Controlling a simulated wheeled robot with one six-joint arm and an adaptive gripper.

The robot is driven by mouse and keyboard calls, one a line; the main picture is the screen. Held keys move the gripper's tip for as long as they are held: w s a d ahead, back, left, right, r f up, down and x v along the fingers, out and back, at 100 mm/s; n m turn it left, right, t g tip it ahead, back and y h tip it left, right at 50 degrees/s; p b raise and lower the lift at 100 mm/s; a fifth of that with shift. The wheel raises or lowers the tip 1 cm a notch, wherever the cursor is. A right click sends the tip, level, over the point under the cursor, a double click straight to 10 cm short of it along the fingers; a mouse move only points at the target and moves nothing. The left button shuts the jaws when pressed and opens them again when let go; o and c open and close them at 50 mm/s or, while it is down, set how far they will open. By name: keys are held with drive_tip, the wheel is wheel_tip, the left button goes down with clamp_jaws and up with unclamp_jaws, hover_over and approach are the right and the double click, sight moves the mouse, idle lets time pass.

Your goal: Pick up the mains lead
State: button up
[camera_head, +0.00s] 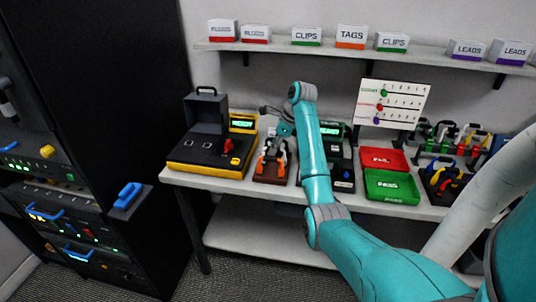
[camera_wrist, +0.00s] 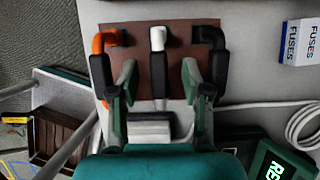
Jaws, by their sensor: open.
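A brown board (camera_wrist: 137,45) lies below my gripper (camera_wrist: 159,68) in the wrist view. On it stand three lead ends side by side: one with an orange top and black body (camera_wrist: 101,70), a white-topped one (camera_wrist: 157,38) and an all-black one (camera_wrist: 212,55). I cannot tell which is the mains lead. My gripper is open and empty, its fingers spread on either side of the white-topped end. In the head view my gripper (camera_head: 280,128) is above the brown board with orange and dark parts (camera_head: 271,162); its fingers are small and partly unclear there.
A yellow and black tester (camera_head: 205,150) stands left of the board. A device with a lit display (camera_head: 335,130) stands to its right. Red (camera_head: 383,160) and green (camera_head: 391,188) trays lie farther right. In the wrist view, a fuses box (camera_wrist: 299,42) and white cable (camera_wrist: 296,118) are at right.

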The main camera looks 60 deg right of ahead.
drive_tip(key=shift+w+a+f, duration=0.1)
drive_tip(key=shift+w+f, duration=0.05)
drive_tip(key=shift+f, duration=0.3)
clamp_jaws()
drive_tip(key=shift+r, duration=0.15)
